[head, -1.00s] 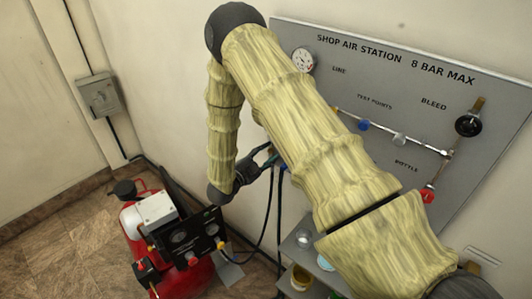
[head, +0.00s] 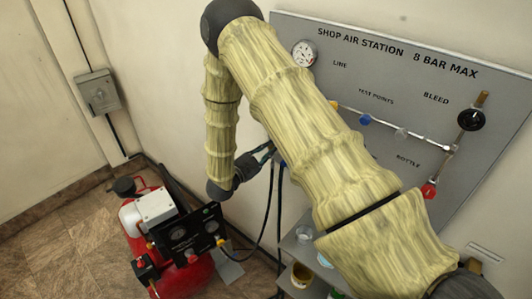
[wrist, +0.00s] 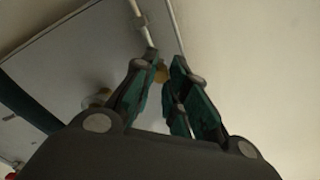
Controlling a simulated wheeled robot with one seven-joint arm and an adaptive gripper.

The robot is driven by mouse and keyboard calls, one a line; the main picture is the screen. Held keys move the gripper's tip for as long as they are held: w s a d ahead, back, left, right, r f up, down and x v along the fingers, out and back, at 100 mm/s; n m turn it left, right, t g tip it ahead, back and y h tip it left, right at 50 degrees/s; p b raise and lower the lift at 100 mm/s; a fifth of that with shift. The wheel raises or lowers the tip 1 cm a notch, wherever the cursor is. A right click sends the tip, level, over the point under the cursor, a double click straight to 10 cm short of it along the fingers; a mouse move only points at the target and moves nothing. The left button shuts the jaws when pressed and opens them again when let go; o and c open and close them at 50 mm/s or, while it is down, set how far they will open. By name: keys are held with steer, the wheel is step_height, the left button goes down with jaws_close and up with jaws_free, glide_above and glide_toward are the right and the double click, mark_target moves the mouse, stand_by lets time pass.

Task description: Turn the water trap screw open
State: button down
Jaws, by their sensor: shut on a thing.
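My gripper (head: 262,153) is at the left edge of the grey air station panel (head: 345,75), below the pressure gauge (head: 304,53). In the wrist view its two dark green fingers (wrist: 166,76) point up and close in on a small brass-coloured piece (wrist: 162,73), which I take for the water trap screw. My gripper is shut on it. The fingers hide most of it, and its turn angle cannot be read. In the head view my own arm hides the trap area.
A red compressor (head: 185,280) with a black panel stands on the floor at lower left. Dark hoses (head: 270,210) hang below my gripper. A small shelf (head: 300,245) holding cups is under the panel. A black bleed knob (head: 471,120) and a red bottle valve (head: 429,190) are at right.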

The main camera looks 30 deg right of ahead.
steer(key=n+b, duration=0.4)
steer(key=n, duration=1.8)
steer(key=shift+n, duration=0.3)
stand_by(0.3)
steer(key=c, duration=1.4)
jaws_free()
steer(key=shift+o, duration=0.2)
steer(key=shift+a, duration=0.1)
